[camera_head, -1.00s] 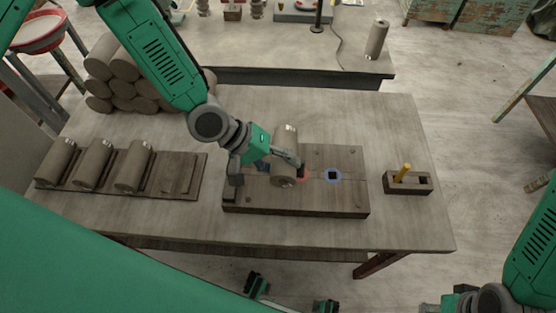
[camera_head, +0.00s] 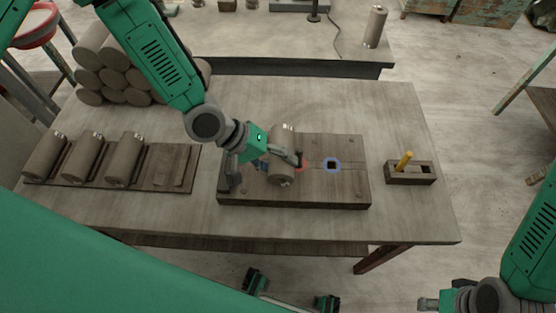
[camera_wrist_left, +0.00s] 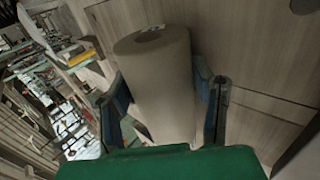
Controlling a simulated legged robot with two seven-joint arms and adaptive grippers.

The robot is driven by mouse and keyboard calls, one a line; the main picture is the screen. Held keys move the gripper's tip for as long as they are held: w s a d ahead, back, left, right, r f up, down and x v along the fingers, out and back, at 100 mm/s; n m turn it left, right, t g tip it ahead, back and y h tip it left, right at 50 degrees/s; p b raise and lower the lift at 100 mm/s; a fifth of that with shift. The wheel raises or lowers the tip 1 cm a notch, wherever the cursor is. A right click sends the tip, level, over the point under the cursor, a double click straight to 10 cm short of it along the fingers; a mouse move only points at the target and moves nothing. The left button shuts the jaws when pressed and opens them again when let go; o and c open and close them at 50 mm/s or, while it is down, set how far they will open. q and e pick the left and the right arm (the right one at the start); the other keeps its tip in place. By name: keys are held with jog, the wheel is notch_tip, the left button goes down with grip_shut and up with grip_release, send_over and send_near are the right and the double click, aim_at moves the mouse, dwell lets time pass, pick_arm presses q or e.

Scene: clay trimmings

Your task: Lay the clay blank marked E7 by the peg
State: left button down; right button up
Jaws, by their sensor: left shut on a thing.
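My left gripper (camera_head: 268,166) is shut on a grey-brown clay cylinder (camera_head: 282,148), the blank, over the left half of a wooden board (camera_head: 335,190). The cylinder also fills the middle of the left wrist view (camera_wrist_left: 162,88), between the two fingers (camera_wrist_left: 165,105). No E7 mark can be read, and I cannot tell whether it touches the board. A red ring (camera_head: 302,163) beside it is partly hidden; a blue ring (camera_head: 323,163) surrounds a square hole. A yellow peg (camera_head: 404,160) leans in a slotted block (camera_head: 425,180) at right. My right gripper (camera_head: 430,303) shows only partly, bottom right.
Three similar cylinders (camera_head: 122,160) lie on a rack (camera_head: 176,168) at left, with one bare place. Several more are stacked (camera_head: 110,75) behind. Another stands on the back table (camera_head: 375,28). The table between board and slotted block is clear.

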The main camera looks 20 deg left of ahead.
pick_arm(q)
jog(key=shift+d, duration=0.1)
jog(key=shift+a+f, duration=0.25)
jog(key=shift+f, duration=0.05)
jog(key=shift+s+f+b, duration=0.2)
jog(key=shift+f+b, duration=0.1)
dwell(0.3)
jog(key=c, duration=0.8)
grip_release()
jog(key=shift+o, duration=1)
jog(key=shift+w+d+f, duration=0.1)
jog(key=shift+w, duration=0.05)
jog(key=shift+d, duration=0.1)
jog(key=shift+a, duration=0.3)
